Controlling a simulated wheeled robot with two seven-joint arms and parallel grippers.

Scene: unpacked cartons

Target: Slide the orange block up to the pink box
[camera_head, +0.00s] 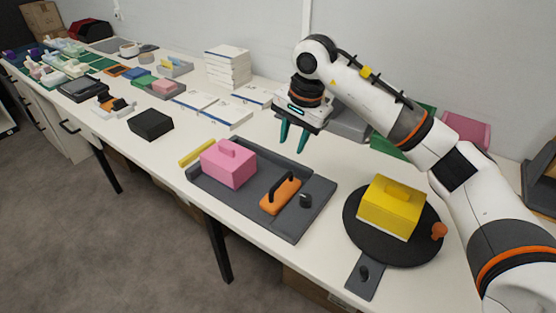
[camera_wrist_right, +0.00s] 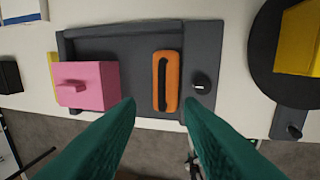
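The orange block (camera_head: 281,194) with a black handle lies on a dark grey tray (camera_head: 262,221). The pink box (camera_head: 228,164), with a pink handle on top, sits on the same tray to its left, with a gap between them. In the right wrist view the orange block (camera_wrist_right: 167,82) shows beyond and between the fingertips, and the pink box (camera_wrist_right: 88,85) is to the left. My right gripper (camera_head: 293,137) is open and empty, in the air above the far side of the tray. My left gripper is not in view.
A small black knob (camera_head: 306,200) stands on the tray right of the orange block. A yellow box (camera_head: 391,207) sits on a round black disc (camera_head: 401,252) further right. A yellow bar (camera_head: 197,153) and a black box (camera_head: 151,124) lie to the left. White books (camera_head: 228,67) are stacked behind.

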